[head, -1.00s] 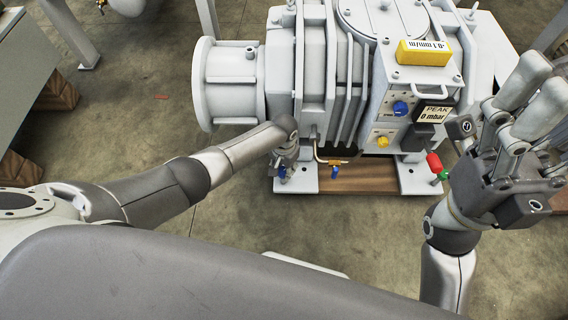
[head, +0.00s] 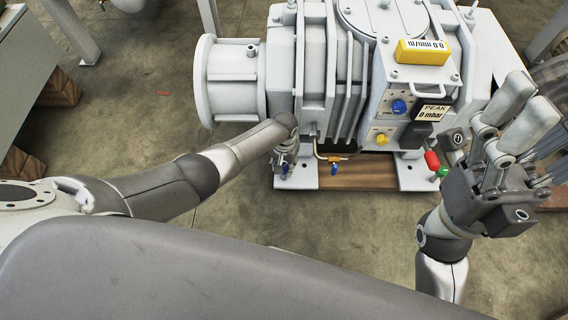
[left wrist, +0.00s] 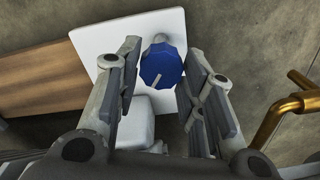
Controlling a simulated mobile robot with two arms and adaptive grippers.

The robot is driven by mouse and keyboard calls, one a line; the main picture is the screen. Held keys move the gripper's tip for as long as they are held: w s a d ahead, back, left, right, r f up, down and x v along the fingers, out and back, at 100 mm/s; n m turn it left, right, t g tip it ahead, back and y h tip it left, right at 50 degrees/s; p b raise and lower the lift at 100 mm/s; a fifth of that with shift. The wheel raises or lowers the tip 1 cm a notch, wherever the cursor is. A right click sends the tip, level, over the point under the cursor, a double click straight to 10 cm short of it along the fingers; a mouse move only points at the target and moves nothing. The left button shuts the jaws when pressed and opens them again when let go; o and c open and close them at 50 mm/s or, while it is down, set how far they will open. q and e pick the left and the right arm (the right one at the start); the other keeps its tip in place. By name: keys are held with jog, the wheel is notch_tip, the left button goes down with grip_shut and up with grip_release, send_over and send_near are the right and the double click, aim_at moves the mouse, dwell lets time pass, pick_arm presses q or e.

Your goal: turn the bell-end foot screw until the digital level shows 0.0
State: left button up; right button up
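The blue foot screw (left wrist: 162,66), a lobed knob with a pale pointer mark, stands on a white foot plate (left wrist: 92,42) in the left wrist view. The fingers of my left gripper (left wrist: 165,72) stand on both sides of it, with gaps visible. In the head view my left gripper (head: 284,155) is at the pump's left foot, and its own wrist hides most of it. The yellow digital level (head: 422,52) on top of the pump reads 0.0 mm/m, upside down in this view. My right gripper (head: 518,112) is raised at the right, its fingers apart and empty.
The grey vacuum pump (head: 330,70) stands over a wooden board (head: 362,180). A brass pipe (left wrist: 285,108) runs close to the right of my left gripper. A red knob (head: 432,161) and a green knob (head: 442,171) sit at the right foot. The floor in front is clear.

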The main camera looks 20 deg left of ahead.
pick_arm(q)
jog(key=o, duration=0.3)
jog(key=shift+r, duration=0.15)
notch_tip(320, 180, up, 12)
jog(key=shift+f, duration=0.1)
dwell(0.6)
dwell(0.3)
